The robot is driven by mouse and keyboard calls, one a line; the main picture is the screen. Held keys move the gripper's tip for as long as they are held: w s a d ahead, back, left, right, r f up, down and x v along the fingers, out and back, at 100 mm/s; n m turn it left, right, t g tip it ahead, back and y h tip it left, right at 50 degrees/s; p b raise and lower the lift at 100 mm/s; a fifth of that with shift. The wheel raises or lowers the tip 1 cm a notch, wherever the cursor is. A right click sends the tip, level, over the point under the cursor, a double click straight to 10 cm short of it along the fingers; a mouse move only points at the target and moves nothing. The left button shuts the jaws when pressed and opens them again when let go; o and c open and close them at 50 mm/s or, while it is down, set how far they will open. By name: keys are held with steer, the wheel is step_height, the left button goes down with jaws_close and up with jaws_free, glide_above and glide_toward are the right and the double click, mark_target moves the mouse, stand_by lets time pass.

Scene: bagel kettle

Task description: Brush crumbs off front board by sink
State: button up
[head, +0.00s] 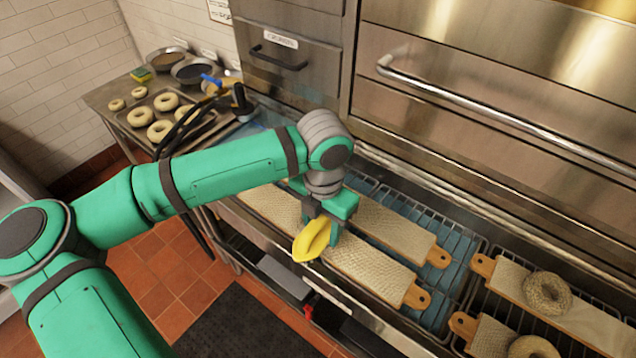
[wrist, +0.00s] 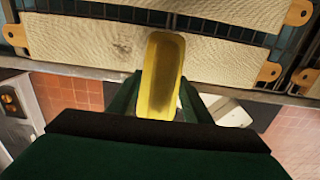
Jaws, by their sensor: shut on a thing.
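My gripper (head: 322,228) is shut on a yellow tool (head: 312,241), seen as a long rounded yellow shape (wrist: 162,78) between the fingers in the wrist view. The tool is over the front board (head: 370,265), a long cloth-covered wooden board with an orange handle end, lying along the front of the metal rack. In the wrist view the front board (wrist: 90,48) has a darker smudge near its middle, just left of the tool's tip. I cannot tell whether the tool touches the board. The sink is not clearly identifiable.
A second board (head: 400,226) lies behind the front one. Boards with seeded bagels (head: 547,292) are at the right. A tray of plain bagels (head: 160,131), bowls (head: 192,70) and a sponge (head: 141,75) stand at the back left. Steel oven doors (head: 480,110) rise close behind.

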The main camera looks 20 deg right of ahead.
mark_target(322, 216)
steer(key=shift+r, duration=1.55)
